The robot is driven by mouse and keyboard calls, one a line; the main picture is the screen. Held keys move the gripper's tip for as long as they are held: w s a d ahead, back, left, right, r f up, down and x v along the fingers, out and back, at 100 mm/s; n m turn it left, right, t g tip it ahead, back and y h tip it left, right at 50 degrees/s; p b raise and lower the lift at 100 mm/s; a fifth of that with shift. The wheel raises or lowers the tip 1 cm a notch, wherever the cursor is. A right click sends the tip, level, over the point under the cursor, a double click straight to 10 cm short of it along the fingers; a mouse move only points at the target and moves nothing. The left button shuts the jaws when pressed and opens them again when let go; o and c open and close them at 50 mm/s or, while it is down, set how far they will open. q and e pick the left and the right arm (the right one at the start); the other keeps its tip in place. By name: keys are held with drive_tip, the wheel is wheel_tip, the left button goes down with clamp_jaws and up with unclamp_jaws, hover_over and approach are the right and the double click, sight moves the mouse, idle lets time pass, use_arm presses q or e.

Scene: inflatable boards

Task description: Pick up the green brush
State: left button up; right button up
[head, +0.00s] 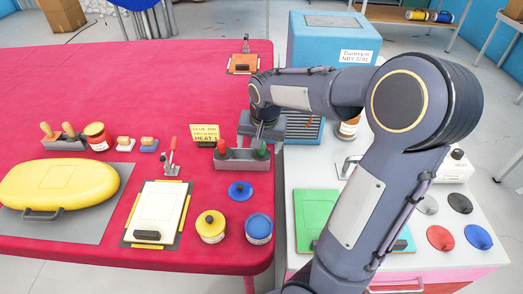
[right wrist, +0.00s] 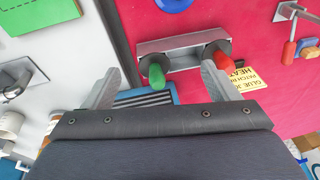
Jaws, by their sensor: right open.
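The green brush (right wrist: 156,77) stands handle-up in a grey holder (right wrist: 180,46), beside the red brush (right wrist: 221,62). In the head view the green brush (head: 262,150) is at the holder's right end, partly under my right gripper (head: 263,134). In the right wrist view my right gripper (right wrist: 160,72) is open and empty. The green handle shows between its two fingers, without clear contact. The right-hand finger's tip appears close to the red handle; I cannot tell whether they touch. My left gripper is out of view.
A yellow sign (head: 205,132) stands behind the holder (head: 243,160), and a blue ribbed unit (head: 300,127) lies right of it. A blue disc (head: 240,190) and tins (head: 211,227) are in front. The red table (head: 150,80) is clear toward the back left.

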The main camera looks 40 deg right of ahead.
drive_tip(key=m+h, duration=0.1)
drive_tip(key=h, duration=0.1)
hover_over(262, 153)
drive_tip(key=a, duration=0.1)
drive_tip(key=f, duration=0.2)
drive_tip(key=shift+g, duration=0.5)
drive_tip(key=p+x, duration=0.1)
drive_tip(key=x, duration=0.7)
drive_tip(key=shift+s+r, duration=0.1)
drive_tip(key=shift+c, duration=0.4)
drive_tip(key=c, duration=1)
